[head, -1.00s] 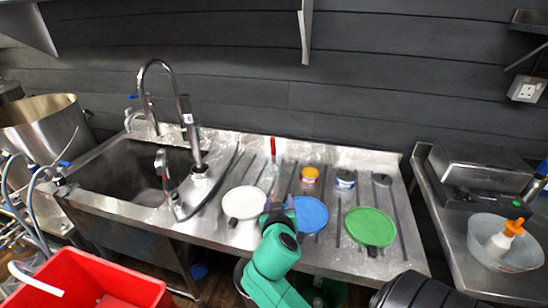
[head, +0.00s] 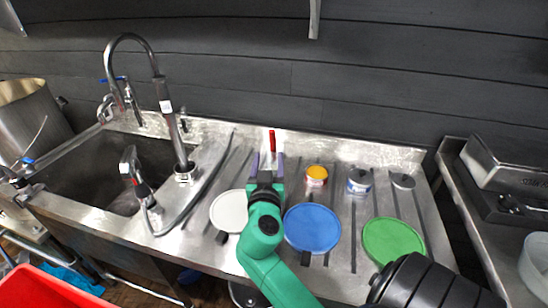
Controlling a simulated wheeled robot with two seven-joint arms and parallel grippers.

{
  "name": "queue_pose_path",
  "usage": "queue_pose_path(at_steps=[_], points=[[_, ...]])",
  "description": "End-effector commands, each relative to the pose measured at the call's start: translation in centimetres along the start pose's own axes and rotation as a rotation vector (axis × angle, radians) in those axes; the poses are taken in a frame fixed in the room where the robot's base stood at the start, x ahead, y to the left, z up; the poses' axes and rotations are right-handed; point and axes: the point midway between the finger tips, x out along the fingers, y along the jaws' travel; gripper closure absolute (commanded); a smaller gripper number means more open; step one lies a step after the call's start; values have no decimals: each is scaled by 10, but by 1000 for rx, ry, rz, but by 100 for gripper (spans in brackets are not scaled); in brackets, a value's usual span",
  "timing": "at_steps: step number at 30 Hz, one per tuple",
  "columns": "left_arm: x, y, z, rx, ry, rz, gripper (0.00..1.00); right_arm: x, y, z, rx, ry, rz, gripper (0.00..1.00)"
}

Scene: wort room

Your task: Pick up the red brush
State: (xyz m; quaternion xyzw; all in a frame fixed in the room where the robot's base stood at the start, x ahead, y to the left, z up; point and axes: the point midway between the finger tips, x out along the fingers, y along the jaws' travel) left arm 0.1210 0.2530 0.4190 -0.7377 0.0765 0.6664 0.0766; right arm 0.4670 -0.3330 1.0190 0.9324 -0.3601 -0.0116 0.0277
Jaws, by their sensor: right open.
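The red brush (head: 272,140) stands out as a thin red handle at the back of the steel drainboard, near the wall. Its lower part is hidden behind my right gripper. My right gripper (head: 267,164) is open, with its two purple-grey fingers pointing toward the back wall, one on each side of the line of the brush. I cannot tell whether the brush's lower part is between the fingers. My left gripper is not in view.
White (head: 229,211), blue (head: 312,229) and green (head: 393,241) round lids lie on the drainboard (head: 345,205). An orange-topped tub (head: 316,177) and a blue-and-white tub (head: 359,181) stand behind. The sink with its tall faucet (head: 165,105) is at left, and a red crate (head: 45,288) is at lower left.

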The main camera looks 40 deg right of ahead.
Motion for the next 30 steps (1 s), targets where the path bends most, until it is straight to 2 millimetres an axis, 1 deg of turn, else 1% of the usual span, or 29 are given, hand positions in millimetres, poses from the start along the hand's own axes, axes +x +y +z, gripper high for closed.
queue_pose_path(at_steps=[1, 3, 6, 7, 8, 11, 15, 18, 23, 27, 30], points=[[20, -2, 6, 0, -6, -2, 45, 0, -1, 20, 0, 0, 0, 40], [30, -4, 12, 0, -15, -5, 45, 0, -2, 31, 0, 0, 0, 40], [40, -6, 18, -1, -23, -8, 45, 0, -2, 41, 0, 0, 0, 40], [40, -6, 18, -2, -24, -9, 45, 1, -2, 41, -1, 0, 0, 40], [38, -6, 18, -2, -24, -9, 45, 2, -2, 40, -1, 1, 0, 40], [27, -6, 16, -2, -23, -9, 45, 18, -2, 34, -3, 2, -1, 40], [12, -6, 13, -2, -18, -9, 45, 55, -2, 31, -5, 3, 1, 40], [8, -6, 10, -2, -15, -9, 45, 79, -2, 33, -3, 3, 1, 40], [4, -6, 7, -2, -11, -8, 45, 100, -1, 34, -2, 0, 1, 40], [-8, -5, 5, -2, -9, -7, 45, 126, 3, 31, -5, 1, 2, 40], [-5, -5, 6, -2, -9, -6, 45, 142, 2, 35, -2, 0, 1, 40]])
